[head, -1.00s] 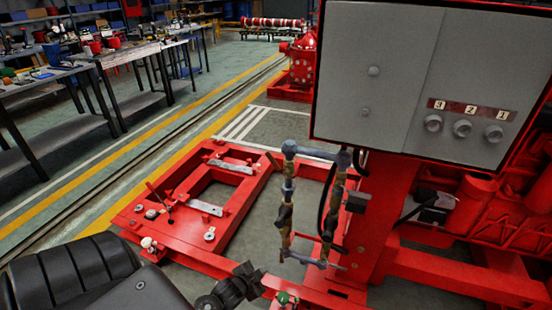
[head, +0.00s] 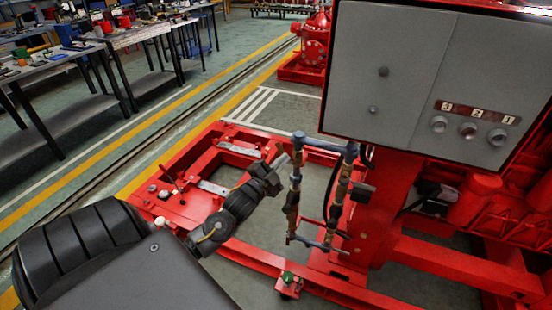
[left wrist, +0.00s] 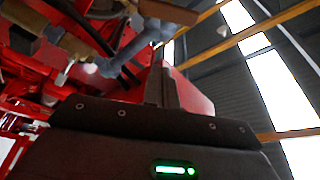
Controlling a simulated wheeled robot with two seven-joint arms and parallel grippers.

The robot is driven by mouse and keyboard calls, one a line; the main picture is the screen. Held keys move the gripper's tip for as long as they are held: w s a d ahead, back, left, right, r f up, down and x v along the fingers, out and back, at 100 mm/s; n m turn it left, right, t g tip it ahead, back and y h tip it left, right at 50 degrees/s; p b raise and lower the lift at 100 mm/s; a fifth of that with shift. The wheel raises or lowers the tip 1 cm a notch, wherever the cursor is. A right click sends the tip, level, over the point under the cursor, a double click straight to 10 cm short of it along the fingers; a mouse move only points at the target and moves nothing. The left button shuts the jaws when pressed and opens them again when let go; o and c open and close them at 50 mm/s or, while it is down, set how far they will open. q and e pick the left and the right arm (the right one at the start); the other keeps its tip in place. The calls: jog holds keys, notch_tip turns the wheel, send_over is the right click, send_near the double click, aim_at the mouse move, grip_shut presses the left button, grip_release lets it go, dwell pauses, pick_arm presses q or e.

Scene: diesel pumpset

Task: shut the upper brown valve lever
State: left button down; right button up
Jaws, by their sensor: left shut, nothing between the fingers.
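A pipe loop (head: 298,138) with blue-grey elbows and brassy-brown valve fittings stands left of the red post in the head view. A brown valve fitting (head: 292,198) is on its left upright. The upper brown lever cannot be made out clearly; my gripper covers the area left of that upright. My left gripper (head: 279,168) is shut and empty, its tip close to the upper part of the left upright. Contact cannot be told. In the left wrist view the blue-grey pipework (left wrist: 112,66) shows at upper left, beyond my dark gripper body. My right gripper is not in view.
A grey control panel (head: 420,75) hangs at the right above the pipes. A red base frame (head: 190,205) lies below and left. Red engine parts (head: 490,205) fill the right. Workbenches (head: 60,75) stand far left, with open floor between.

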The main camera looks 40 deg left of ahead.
pick_arm(q)
jog(key=w+a, duration=0.1)
jog(key=w, duration=0.1)
jog(key=w+a+f+p, duration=0.1)
jog(key=w+a, duration=0.1)
jog(key=shift+w+a+f, duration=0.15)
jog(key=shift+f, duration=0.05)
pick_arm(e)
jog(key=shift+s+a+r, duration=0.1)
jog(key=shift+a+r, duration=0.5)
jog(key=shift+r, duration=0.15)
pick_arm(q)
jog(key=shift+a+f+n, duration=0.15)
jog(key=shift+a+n, duration=0.1)
jog(key=shift+n, duration=0.35)
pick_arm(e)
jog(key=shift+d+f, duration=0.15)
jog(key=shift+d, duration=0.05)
